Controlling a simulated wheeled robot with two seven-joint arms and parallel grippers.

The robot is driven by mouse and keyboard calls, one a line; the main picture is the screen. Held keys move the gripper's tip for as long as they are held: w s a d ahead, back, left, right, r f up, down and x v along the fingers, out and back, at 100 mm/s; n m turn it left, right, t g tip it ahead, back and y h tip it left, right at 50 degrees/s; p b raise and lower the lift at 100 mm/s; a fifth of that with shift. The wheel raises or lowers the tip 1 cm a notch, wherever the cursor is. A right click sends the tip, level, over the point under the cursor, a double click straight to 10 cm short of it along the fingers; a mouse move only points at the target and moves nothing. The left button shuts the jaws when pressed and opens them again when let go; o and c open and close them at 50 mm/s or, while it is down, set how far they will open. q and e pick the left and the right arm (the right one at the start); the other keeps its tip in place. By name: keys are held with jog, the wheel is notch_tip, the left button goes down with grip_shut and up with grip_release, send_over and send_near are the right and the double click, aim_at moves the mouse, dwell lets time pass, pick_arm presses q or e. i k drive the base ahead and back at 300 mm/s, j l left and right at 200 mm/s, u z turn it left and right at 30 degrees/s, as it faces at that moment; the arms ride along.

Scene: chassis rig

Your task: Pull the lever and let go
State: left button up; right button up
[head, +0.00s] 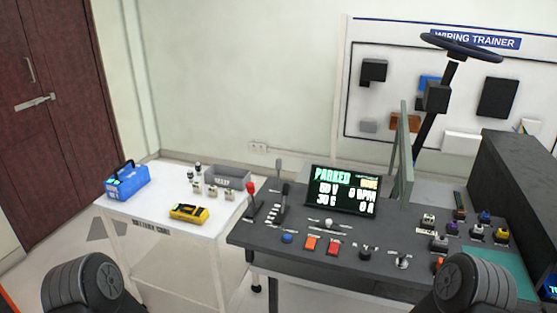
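A lever with a red knob (251,188) stands at the left end of the dark console (335,258). A taller black-handled lever (284,190) stands just to its right, in a slotted base with pale marks. Both stand roughly upright, with nothing touching them. I cannot tell which one the task means. Dark rounded parts of my own arms show at the bottom left and bottom right corners. Neither gripper's fingers can be seen, and both arm parts are well apart from the levers.
The console's display (343,190) reads "PARKED". Buttons, switches and knobs fill the console top. A steering wheel (461,46) rises behind it. A white cart (150,215) on the left carries a blue case (127,182) and a yellow meter (189,213). Space above the levers is clear.

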aim_at(278, 162)
jog(key=j+z, duration=0.2)
jog(key=z, duration=0.3)
jog(key=i+j+z, duration=0.1)
jog(key=j+z, duration=0.15)
jog(key=z, duration=0.2)
jog(key=j+z, duration=0.2)
jog(key=z, duration=0.3)
jog(key=k+j+z, duration=0.1)
jog(key=j, duration=0.3)
jog(key=k+j+z, duration=0.1)
jog(key=j, duration=0.3)
jog(key=k+j+z, duration=0.1)
jog(key=j, duration=0.3)
jog(key=k+j+z, duration=0.1)
jog(key=j, duration=0.3)
jog(key=k, duration=0.05)
